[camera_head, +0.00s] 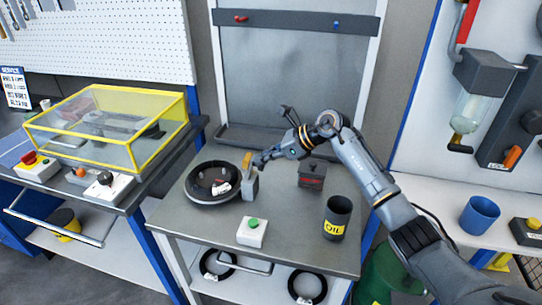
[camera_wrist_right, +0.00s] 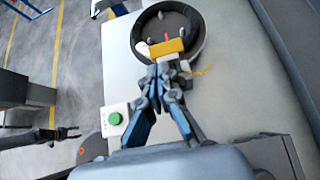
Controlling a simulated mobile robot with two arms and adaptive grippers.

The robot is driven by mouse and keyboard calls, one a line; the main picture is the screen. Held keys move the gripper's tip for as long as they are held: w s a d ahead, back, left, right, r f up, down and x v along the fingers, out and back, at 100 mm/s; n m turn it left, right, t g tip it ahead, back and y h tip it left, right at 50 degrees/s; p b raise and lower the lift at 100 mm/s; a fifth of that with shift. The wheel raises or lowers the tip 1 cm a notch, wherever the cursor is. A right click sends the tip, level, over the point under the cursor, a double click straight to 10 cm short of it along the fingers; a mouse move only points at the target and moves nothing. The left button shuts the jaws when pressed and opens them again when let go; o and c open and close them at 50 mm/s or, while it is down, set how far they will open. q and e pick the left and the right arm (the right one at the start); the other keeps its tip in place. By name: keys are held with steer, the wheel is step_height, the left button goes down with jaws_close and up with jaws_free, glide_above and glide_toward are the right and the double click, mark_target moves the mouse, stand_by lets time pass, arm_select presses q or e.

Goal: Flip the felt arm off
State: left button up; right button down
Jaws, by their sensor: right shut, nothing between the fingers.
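The felt arm shows as a yellow-tan pad (camera_head: 247,160) on top of a small grey post (camera_head: 250,187), at the right edge of the black round turntable (camera_head: 203,183). In the right wrist view the pad (camera_wrist_right: 167,47) lies over the near rim of the turntable (camera_wrist_right: 193,17). My right gripper (camera_head: 257,161) is shut and empty, with its fingertips right by the pad; I cannot tell whether they touch. It also shows in the right wrist view (camera_wrist_right: 160,75). A dark claw-like part at the left of the wrist view may be my left gripper; its state is unclear.
A white box with a green button (camera_head: 252,232) stands at the bench front. A black oil can (camera_head: 337,217) and a dark red box (camera_head: 312,175) stand to the right. A yellow-framed clear cover (camera_head: 110,125) is on the left bench.

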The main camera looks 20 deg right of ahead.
steer(key=shift+r, duration=0.25)
arm_select(q)
steer(key=shift+s+a+r, duration=0.2)
steer(key=shift+s, duration=0.35)
arm_select(e)
steer(key=shift+w+a+g+h, duration=0.15)
steer(key=shift+a+g+h, duration=0.05)
steer(key=shift+g+h, duration=0.1)
arm_select(q)
steer(key=shift+p, duration=0.3)
steer(key=shift+w+a+r+p, duration=0.25)
steer(key=shift+w+r+p, duration=0.05)
steer(key=shift+r, duration=0.05)
arm_select(e)
steer(key=shift+w+a+r+h, duration=0.2)
steer(key=shift+a+h, duration=0.1)
steer(key=shift+h, duration=0.2)
